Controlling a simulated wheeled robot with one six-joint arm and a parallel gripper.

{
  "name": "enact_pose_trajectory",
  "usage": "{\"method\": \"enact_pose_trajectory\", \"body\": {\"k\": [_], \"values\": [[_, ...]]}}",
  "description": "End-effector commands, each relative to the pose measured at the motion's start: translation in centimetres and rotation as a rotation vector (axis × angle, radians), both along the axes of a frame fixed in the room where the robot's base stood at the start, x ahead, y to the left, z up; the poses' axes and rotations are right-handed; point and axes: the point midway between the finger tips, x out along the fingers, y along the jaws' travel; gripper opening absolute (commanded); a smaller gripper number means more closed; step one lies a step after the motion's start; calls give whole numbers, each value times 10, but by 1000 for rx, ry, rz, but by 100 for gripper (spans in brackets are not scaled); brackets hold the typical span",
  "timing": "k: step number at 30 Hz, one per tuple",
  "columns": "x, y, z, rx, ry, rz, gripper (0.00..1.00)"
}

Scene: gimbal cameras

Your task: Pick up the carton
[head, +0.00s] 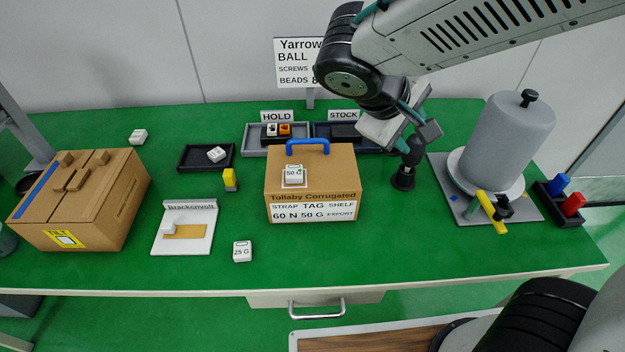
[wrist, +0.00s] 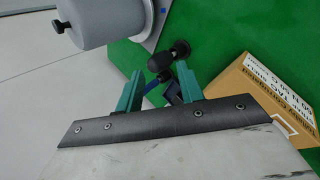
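The brown carton (head: 285,205) stands on the green table in the middle of the head view, with a blue handle (head: 307,146) on top and "Tollaby Corrugated" printed on its front. A small white 50 G block (head: 294,174) shows at its upper front. The carton also shows at the right of the wrist view (wrist: 248,108). My gripper (head: 408,140) is above and to the right of the carton, apart from it. In the wrist view its two teal fingers (wrist: 162,80) are spread with nothing held between them.
A black knobbed post (head: 403,180) stands below my gripper. Dark trays (head: 262,150) lie behind the carton. A second brown box (head: 95,210) is at the left.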

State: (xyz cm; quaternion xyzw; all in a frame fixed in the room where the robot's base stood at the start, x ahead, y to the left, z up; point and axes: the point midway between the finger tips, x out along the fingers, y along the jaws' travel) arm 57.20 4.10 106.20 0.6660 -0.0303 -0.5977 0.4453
Motion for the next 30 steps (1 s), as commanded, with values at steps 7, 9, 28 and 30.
{"method": "enact_pose_trajectory", "body": {"k": [7,9,28,30], "values": [[46,129,-42,-227,-119,429,38],[49,157,-52,-256,-148,512,38],[91,172,-95,-292,-190,631,38],[99,168,-100,-293,-190,632,38]]}}
